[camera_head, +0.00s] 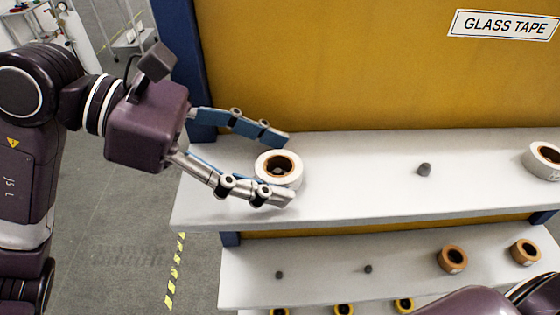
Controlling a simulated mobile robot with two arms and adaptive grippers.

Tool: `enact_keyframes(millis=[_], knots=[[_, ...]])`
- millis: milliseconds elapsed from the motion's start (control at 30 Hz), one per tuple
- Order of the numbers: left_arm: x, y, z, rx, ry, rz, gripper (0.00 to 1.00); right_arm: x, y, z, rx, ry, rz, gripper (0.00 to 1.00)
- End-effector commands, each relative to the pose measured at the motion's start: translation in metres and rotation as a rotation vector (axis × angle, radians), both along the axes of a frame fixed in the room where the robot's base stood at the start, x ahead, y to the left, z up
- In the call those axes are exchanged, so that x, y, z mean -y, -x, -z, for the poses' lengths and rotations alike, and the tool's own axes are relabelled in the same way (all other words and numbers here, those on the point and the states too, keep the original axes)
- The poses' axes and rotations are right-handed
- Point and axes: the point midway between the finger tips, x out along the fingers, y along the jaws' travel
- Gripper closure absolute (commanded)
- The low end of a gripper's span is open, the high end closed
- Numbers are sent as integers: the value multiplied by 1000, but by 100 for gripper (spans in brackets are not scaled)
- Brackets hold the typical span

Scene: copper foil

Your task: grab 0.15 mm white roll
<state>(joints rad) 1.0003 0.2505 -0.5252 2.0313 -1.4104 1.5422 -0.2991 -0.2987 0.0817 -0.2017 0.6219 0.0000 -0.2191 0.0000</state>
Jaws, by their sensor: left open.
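A white roll (292,178) with a brown core lies on the upper white shelf near its left end. My left gripper (283,168) comes in from the left, its two fingers open on either side of this roll. The upper finger is behind the roll and the lower finger passes in front of it. Whether either finger touches the roll cannot be told. Another white roll (536,167) lies at the right end of the same shelf, partly cut off by the frame. No thickness marking is readable on either roll. My right gripper is out of view.
The upper shelf (360,190) has a small grey peg (424,169) between the rolls and is otherwise clear there. A yellow back panel (340,60) carries a GLASS TAPE sign (504,25). The lower shelf (320,262) holds orange-brown rolls (452,259) and pegs.

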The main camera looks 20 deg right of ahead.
Motion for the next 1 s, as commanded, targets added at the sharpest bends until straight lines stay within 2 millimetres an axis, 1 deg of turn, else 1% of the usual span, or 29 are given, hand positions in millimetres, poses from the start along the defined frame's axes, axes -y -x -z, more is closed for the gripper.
enact_keyframes(millis=[100,133,500,533,833,1000], knots=[[0,0,0,0,0,0,38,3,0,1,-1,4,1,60],[0,0,0,0,0,0,40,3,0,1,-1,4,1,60],[0,0,0,0,0,0,81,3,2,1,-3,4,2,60],[0,0,0,0,0,0,84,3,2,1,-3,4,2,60],[-1,0,-2,1,0,0,84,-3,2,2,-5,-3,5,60],[0,-1,-10,2,1,0,84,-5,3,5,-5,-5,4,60]])
